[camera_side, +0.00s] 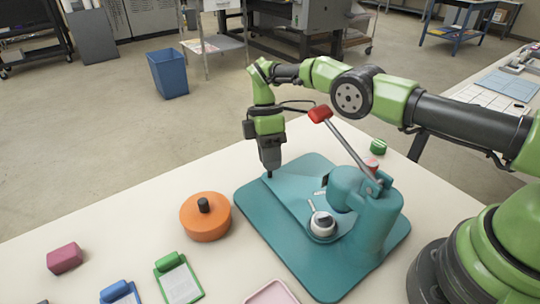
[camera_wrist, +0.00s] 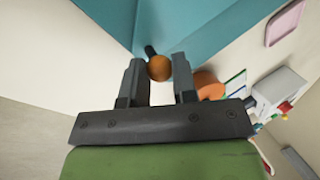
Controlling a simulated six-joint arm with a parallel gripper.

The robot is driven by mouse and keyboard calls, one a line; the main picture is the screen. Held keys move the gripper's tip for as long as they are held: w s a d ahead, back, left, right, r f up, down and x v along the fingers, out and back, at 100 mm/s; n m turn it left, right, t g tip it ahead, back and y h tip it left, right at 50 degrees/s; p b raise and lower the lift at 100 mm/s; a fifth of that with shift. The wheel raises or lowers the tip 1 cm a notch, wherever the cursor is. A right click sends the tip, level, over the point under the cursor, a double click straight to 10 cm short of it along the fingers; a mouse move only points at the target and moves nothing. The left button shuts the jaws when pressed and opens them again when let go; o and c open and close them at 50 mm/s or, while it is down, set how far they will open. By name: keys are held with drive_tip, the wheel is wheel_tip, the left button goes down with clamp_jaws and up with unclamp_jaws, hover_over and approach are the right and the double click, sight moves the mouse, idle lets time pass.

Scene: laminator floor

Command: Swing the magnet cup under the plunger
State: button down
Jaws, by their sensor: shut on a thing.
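A teal press (camera_side: 370,215) stands on a teal base plate (camera_side: 290,260). Its long grey lever ends in a red grip (camera_side: 320,114) and leans up and left. A round white and grey cup (camera_side: 322,222), seemingly the magnet cup, sits on the base at the front left of the press head. The plunger itself is hard to make out. In the wrist view, my gripper (camera_wrist: 159,80) is shut on an orange-brown ball knob (camera_wrist: 159,68) with a short dark stem. The side view hides the knob.
An orange round tin (camera_side: 205,222) with a black knob stands left of the base. A green item (camera_side: 378,146) stands behind the press.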

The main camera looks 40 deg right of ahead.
drive_tip(key=c, duration=0.9)
unclamp_jaws()
drive_tip(key=shift+r, duration=0.1)
wheel_tip(320, 180, up, 10)
drive_tip(key=shift+c, duration=1.1)
drive_tip(key=d+m+y, duration=0.1)
drive_tip(key=d, duration=0.1)
drive_tip(key=d+f+m+y, duration=0.1)
drive_tip(key=d, duration=0.1)
drive_tip(key=d+f+m+y, duration=0.1)
drive_tip(key=m+y, duration=0.1)
drive_tip(key=shift+s+d+f+g, duration=0.15)
drive_tip(key=shift+s+d+g, duration=0.15)
drive_tip(key=shift+d+g, duration=0.1)
clamp_jaws()
drive_tip(key=d+f+m+t+y, duration=0.1)
drive_tip(key=d+m+t+y, duration=0.4)
drive_tip(key=d+m+y, duration=0.35)
drive_tip(key=shift+m+h, duration=0.85)
drive_tip(key=shift+m, duration=0.1)
drive_tip(key=x, duration=1.3)
drive_tip(key=shift+s+f, duration=0.2)
drive_tip(key=shift+f, duration=0.1)
